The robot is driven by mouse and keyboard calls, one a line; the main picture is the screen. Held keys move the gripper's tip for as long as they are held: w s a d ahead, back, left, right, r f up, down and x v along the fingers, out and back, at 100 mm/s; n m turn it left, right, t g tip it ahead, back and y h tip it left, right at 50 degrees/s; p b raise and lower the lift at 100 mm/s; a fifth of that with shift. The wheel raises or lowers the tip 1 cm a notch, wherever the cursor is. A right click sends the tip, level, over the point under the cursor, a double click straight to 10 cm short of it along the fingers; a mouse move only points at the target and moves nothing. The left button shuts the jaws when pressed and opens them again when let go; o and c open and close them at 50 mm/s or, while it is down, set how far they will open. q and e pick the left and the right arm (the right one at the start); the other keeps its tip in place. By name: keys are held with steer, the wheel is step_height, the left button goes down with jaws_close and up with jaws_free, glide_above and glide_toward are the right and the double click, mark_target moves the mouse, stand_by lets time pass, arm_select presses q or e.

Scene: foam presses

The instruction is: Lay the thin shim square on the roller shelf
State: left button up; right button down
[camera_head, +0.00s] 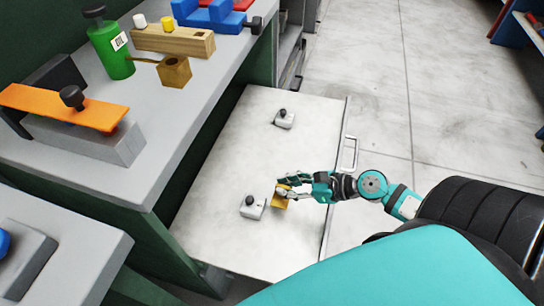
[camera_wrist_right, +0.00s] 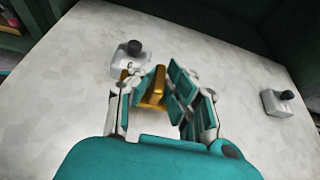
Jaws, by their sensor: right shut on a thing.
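My right gripper (camera_head: 288,193) is over a pale, flat pulled-out surface (camera_head: 225,165) with a handle at its right edge. It is shut on a small gold-coloured piece (camera_head: 280,202), close to the surface; I cannot tell whether the piece touches it. In the right wrist view the gold-coloured piece (camera_wrist_right: 156,88) shows between the fingers of the right gripper (camera_wrist_right: 165,95), which hide part of it. I cannot be sure that it is the thin shim. No rollers can be made out. My left gripper is not in view.
A white block with a black knob (camera_head: 252,207) stands just left of my right gripper. Another knobbed block (camera_head: 284,119) stands farther back. The grey bench (camera_head: 165,155) at left holds a green bottle (camera_head: 112,50), wooden blocks (camera_head: 174,40) and an orange strip (camera_head: 45,101).

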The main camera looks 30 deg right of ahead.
steer(key=w+d+b, duration=0.1)
steer(key=w, duration=0.3)
steer(key=w+d, duration=0.2)
steer(key=w, duration=0.3)
steer(key=w+d+f+b, duration=0.1)
steer(key=w+d, duration=0.1)
steer(key=w, duration=0.2)
steer(key=shift+w+d+f+b, duration=0.1)
steer(key=shift+w+b, duration=0.1)
steer(key=shift+b, duration=0.1)
steer(key=shift+w+d, duration=0.15)
steer(key=shift+w, duration=0.2)
steer(key=shift+w+f, duration=0.15)
step_height(320, 180, down, 3)
steer(key=shift+f+b, duration=0.2)
steer(key=shift+b, duration=0.45)
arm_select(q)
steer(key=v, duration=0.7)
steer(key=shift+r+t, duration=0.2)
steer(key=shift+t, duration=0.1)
arm_select(e)
steer(key=shift+r, duration=0.1)
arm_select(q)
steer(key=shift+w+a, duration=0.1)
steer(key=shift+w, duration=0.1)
